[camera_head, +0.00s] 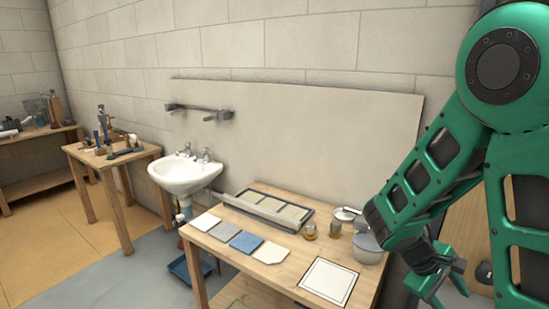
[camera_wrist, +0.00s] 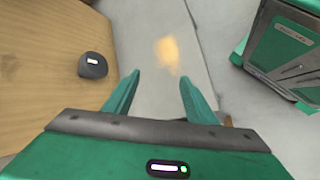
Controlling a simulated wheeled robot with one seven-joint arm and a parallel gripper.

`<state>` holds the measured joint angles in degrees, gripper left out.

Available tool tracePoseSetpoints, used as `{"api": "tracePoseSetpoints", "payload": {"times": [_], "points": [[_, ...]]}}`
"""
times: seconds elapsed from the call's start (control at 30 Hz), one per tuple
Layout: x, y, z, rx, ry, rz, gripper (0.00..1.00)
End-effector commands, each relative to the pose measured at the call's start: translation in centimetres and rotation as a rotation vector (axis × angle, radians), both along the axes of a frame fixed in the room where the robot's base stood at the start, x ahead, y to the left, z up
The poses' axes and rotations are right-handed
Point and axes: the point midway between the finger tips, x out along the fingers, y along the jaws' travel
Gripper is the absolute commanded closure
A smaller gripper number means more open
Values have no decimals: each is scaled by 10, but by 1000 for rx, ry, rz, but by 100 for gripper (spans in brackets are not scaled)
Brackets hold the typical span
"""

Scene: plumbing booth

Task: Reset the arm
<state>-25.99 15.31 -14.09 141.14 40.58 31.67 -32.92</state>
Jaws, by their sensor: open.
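My green arm fills the right side of the head view, folded with its forearm angled down. My gripper (camera_head: 436,275) hangs at the lower right, beside the right end of the wooden workbench (camera_head: 262,284). In the wrist view its two green fingers (camera_wrist: 158,92) are apart with nothing between them. Bare grey floor with a blurred orange patch lies beyond the fingertips. The gripper touches nothing that I can see.
The bench holds several tiles (camera_head: 245,242), small jars (camera_head: 309,231), a grey pot (camera_head: 368,247) and a white framed square (camera_head: 328,281). A sink (camera_head: 186,174) is on the wall. A wooden surface with a dark round object (camera_wrist: 93,66) lies left of the fingers.

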Motion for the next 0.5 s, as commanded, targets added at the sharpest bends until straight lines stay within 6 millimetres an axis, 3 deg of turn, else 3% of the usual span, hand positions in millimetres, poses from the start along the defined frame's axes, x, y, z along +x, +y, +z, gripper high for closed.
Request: {"api": "tracePoseSetpoints", "payload": {"times": [0.23, 0.5], "points": [[-51, -10, 26, 205, -135, -322, 49], [-103, -4, 59, 393, -267, -625, 49]]}}
